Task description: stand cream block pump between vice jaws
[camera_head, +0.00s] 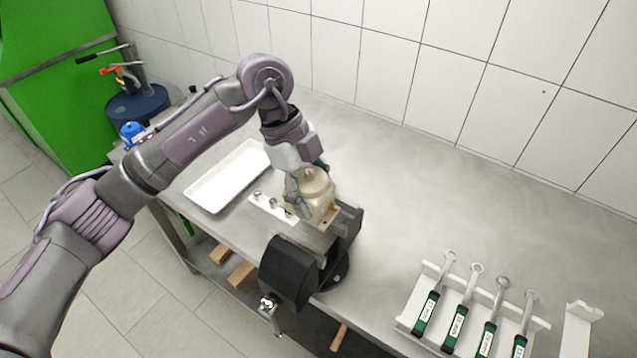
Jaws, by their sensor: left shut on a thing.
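The cream block pump (322,211) is upright, with a rounded top and a square lower body. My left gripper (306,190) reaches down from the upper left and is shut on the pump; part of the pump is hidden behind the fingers. The dark vice (290,272) stands at the table's front edge, with its other jaw (348,228) at the right. The pump is at the back end of the gap between the jaws. I cannot tell whether its base touches the vice. My right gripper is not in view.
A white tray (213,190) lies left of the vice. A small white strip with metal fittings (272,208) lies between them. A white rack (404,318) with several green-handled wrenches stands at the front right. The back and middle right of the steel table (420,190) are clear, up to the tiled wall.

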